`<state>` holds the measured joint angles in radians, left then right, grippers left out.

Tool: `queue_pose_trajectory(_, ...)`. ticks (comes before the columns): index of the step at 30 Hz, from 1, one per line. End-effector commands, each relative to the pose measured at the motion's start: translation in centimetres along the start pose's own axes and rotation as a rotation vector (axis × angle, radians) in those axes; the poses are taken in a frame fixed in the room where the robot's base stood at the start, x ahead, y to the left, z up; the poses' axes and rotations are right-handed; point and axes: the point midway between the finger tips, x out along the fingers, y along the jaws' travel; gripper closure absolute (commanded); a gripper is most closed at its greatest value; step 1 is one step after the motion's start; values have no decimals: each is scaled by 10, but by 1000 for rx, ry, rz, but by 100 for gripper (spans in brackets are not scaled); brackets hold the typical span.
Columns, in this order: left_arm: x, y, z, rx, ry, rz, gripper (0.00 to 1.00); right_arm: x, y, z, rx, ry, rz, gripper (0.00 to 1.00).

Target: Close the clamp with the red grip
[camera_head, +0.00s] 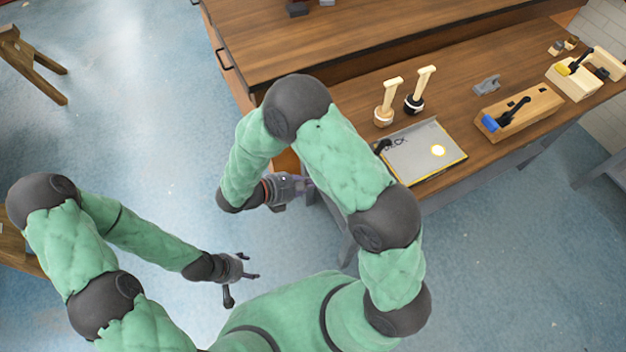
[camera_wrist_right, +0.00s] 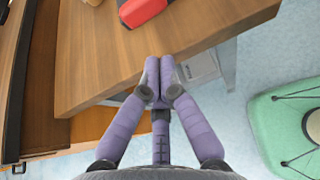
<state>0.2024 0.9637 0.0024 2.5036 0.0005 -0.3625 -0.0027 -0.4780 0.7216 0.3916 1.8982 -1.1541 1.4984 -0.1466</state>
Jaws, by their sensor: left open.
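A red grip (camera_wrist_right: 142,9) with dark parts beside it shows at the top of the right wrist view, on the wooden table; the rest of that clamp is cut off. In the head view I see no red grip; my right arm covers part of the table. My right gripper (camera_wrist_right: 159,62) has its purple fingertips together with nothing seen between them, near the table edge and apart from the red grip. It also shows in the head view (camera_head: 305,186), partly hidden by the arm. My left gripper (camera_head: 254,268) is open and empty, over the floor.
On the workbench (camera_head: 450,105) stand a blue-grip clamp (camera_head: 507,115) on a wooden block, a yellow-grip clamp (camera_head: 574,64), two wooden-handled tools (camera_head: 419,90) and a grey flat case (camera_head: 423,152). Blue floor (camera_head: 170,130) is open left of the bench.

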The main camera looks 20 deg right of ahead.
Motion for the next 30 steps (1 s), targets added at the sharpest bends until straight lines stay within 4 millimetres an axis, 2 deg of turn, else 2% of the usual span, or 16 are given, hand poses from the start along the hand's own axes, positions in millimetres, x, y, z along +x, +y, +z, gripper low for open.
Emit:
queue_pose_trajectory(9, 15, -5, 0, 0, 0, 0, 38, 56, -2, -2, 0, 3, -6, 100)
queue_pose_trajectory(15, 20, -7, -1, 0, 0, 0, 38, 79, -2, -2, 0, 3, -5, 100)
queue_pose_trajectory(21, 21, -7, -1, 0, 0, 0, 38, 86, -1, -1, 0, 3, -3, 100)
queue_pose_trajectory(30, 20, -7, -1, 0, 0, 0, 38, 86, -1, -1, 0, 4, -3, 100)
